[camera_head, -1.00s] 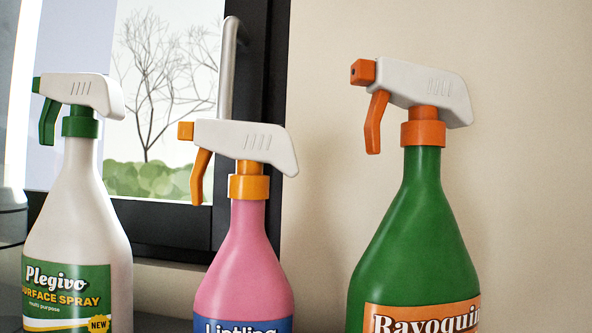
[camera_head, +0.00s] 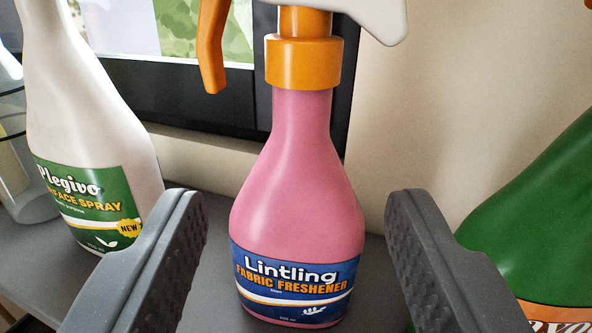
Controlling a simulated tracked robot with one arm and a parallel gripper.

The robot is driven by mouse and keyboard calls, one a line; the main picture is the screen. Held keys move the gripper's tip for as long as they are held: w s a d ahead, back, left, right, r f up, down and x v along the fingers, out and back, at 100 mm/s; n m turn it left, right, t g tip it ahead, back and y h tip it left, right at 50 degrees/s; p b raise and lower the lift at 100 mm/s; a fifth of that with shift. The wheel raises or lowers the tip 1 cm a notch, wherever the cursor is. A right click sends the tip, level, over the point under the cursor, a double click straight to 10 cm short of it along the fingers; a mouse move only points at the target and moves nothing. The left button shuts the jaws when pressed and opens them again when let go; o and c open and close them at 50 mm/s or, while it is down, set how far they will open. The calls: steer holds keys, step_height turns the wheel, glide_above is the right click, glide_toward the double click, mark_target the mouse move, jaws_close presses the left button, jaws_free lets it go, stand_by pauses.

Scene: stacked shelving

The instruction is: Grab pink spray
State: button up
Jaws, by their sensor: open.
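The pink spray bottle (camera_head: 300,190) stands upright on a grey shelf, with an orange collar and trigger and a blue "Lintling Fabric Freshener" label. The top of its white spray head is cut off by the picture edge. My gripper (camera_head: 295,215) is open, its two dark ridged fingers to the left and right of the bottle in the picture. Neither finger visibly touches the bottle, and a gap shows on each side.
A white spray bottle (camera_head: 90,130) with a green label stands at the left, partly behind my left finger. A green spray bottle (camera_head: 545,215) stands at the right, close to my right finger. Grey shelf surface (camera_head: 205,290) shows between them. A dark window frame and beige wall are behind.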

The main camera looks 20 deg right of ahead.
mark_target(301, 138)
steer(key=shift+p+x, duration=0.45)
steer(key=shift+x, duration=1.4)
steer(key=shift+r+p+x, duration=0.2)
steer(key=shift+p+x, duration=1)
steer(key=shift+x, duration=1.35)
steer(key=shift+s+d, duration=0.1)
jaws_close()
